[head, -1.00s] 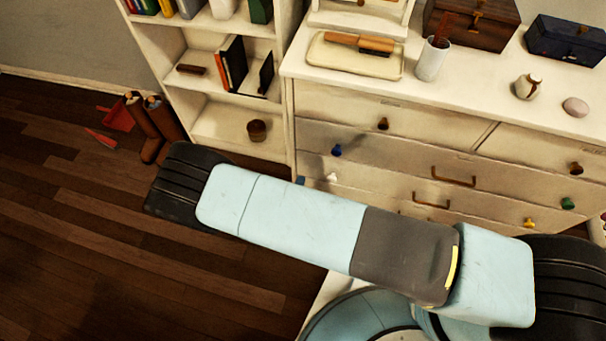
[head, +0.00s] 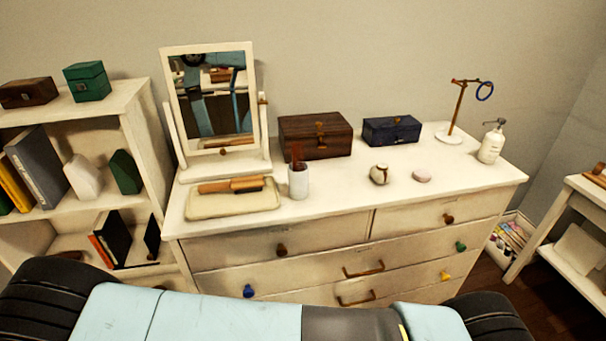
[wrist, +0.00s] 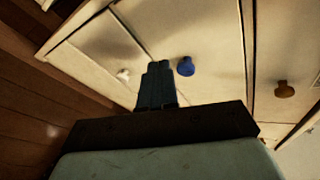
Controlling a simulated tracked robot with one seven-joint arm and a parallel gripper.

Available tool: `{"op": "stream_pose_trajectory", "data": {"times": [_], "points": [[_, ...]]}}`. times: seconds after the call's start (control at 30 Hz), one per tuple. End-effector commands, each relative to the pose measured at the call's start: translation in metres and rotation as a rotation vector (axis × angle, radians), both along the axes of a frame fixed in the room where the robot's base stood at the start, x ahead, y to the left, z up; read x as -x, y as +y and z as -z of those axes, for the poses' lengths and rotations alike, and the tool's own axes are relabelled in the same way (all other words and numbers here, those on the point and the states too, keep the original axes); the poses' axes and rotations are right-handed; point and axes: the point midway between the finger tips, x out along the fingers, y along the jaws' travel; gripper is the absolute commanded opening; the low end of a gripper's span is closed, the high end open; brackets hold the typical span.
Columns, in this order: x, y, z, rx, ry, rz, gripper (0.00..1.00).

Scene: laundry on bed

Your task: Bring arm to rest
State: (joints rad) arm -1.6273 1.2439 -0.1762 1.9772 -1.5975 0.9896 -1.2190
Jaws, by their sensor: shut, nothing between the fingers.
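My gripper (wrist: 157,70) shows in the wrist view with its two dark fingers together and nothing between them. It points toward the drawer fronts of the cream dresser (wrist: 105,50); a blue knob (wrist: 186,66) appears just right of the fingertips and a white knob (wrist: 123,75) to their left. I cannot tell whether the fingers touch the dresser. In the head view my pale blue arm lies across the bottom edge, in front of the dresser (head: 330,235); the gripper itself is out of that view.
On the dresser stand a mirror (head: 213,105), a tray (head: 230,204) with a brush, a cup (head: 298,182), a wooden box (head: 316,137), a blue box (head: 392,131) and a pump bottle (head: 491,146). A bookshelf (head: 135,105) is at left, a white side table (head: 590,200) at right.

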Motion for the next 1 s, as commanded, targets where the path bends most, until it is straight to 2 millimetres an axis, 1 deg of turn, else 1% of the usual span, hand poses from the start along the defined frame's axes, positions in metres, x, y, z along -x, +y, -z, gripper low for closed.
{"op": "stream_pose_trajectory", "data": {"times": [0.03,0.1,0.37,0.53,0.77,1.0], "points": [[-0.007,0.002,-0.016,-0.041,0.018,0.049,0.00],[-0.013,0.001,-0.035,-0.092,0.045,0.113,0.00],[-0.039,-0.006,-0.105,-0.292,0.138,0.344,0.00],[-0.054,-0.014,-0.150,-0.430,0.196,0.487,0.00],[-0.072,-0.029,-0.211,-0.625,0.270,0.665,0.00],[-0.090,-0.053,-0.273,-0.838,0.329,0.845,0.00]]}}
